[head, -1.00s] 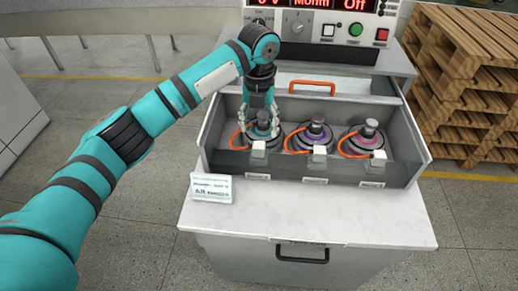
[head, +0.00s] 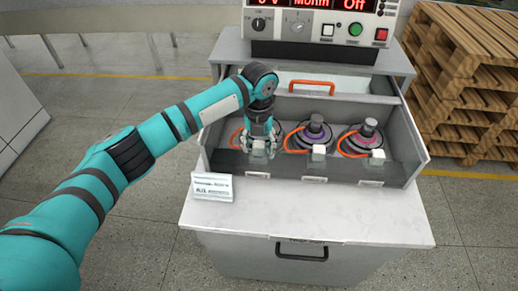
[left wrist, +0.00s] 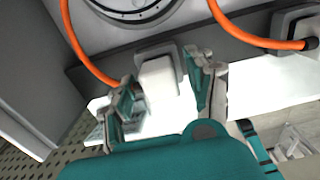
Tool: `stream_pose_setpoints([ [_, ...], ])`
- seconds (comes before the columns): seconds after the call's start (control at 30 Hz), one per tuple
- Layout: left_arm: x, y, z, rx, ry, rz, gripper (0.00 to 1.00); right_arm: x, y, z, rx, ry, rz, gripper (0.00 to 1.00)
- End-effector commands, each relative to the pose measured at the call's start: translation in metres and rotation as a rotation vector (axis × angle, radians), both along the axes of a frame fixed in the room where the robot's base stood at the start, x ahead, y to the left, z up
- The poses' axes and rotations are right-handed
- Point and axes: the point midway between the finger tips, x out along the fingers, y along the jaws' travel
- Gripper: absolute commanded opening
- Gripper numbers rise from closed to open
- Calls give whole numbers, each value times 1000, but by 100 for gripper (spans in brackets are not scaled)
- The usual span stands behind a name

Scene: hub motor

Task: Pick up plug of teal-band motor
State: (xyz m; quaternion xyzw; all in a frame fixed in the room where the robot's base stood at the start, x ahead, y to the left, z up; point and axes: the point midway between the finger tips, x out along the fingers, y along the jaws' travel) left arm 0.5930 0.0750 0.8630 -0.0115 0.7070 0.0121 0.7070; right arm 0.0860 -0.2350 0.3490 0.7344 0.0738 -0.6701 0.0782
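The leftmost motor is mostly hidden behind my left gripper in the head view; part of its grey disc (left wrist: 130,8) shows at the top of the left wrist view. Its orange cable (left wrist: 82,45) curves down to a white block-shaped plug (left wrist: 158,82). My left gripper (head: 259,149) points down over this plug. In the left wrist view, its fingers (left wrist: 165,76) are spread on either side of the plug, with a visible gap at the right finger. Contact at the left finger is unclear. My right gripper is not in view.
Two more motors, with a purple band (head: 314,132) and a pink band (head: 366,138), stand to the right in the same grey open bin (head: 416,150). A small label sign (head: 212,187) stands at the front left. The white front ledge (head: 310,215) is otherwise clear.

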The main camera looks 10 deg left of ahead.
Motion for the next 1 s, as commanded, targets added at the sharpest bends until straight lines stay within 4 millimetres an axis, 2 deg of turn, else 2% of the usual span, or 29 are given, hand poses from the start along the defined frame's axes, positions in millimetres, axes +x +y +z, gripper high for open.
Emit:
stream_pose_setpoints([
  [0.03,0,0,0,0,0,0,47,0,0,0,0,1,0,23],
  [0.4,0,0,1,0,0,0,0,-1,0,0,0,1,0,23],
  [0.63,0,0,1,0,-1,0,0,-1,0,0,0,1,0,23],
  [0.73,1,0,7,-1,-3,0,0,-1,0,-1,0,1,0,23],
  [1.0,2,0,58,-2,-6,0,0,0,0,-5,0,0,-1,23],
])
